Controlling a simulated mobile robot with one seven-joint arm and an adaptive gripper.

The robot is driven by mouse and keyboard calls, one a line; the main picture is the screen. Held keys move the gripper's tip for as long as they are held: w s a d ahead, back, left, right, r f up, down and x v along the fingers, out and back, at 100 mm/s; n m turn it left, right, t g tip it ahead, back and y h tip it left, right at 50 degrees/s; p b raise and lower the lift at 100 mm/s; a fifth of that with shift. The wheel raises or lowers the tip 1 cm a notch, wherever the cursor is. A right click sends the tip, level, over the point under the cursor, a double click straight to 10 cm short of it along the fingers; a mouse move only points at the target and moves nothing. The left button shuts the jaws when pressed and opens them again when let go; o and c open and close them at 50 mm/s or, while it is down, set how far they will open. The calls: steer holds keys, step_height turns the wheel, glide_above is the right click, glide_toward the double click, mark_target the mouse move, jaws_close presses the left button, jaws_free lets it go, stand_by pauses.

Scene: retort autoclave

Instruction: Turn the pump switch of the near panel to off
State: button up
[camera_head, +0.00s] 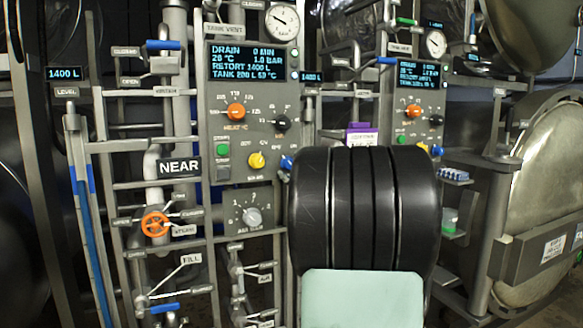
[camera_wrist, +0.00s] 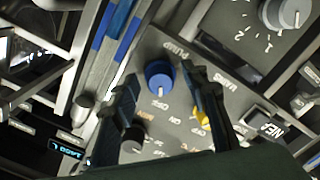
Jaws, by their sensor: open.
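The pump switch, a blue round knob (camera_wrist: 160,76), sits on the grey near panel (camera_wrist: 240,60) beside the word PUMP in the wrist view. A white mark on the knob faces down in the picture, towards small lettering that I cannot read surely. My gripper (camera_wrist: 162,80) is open, one dark finger on each side of the knob. I cannot tell whether either finger touches it.
A yellow knob (camera_wrist: 203,117) lies close to the right finger, and a black knob (camera_wrist: 133,138) close to the left one. A grey dial (camera_wrist: 286,12) is at the upper right. In the head view, a second panel (camera_head: 417,100) stands to the right, and pipes and an orange valve wheel (camera_head: 155,223) to the left.

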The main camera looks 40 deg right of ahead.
steer(key=v, duration=1.1)
steer(key=shift+w, duration=0.1)
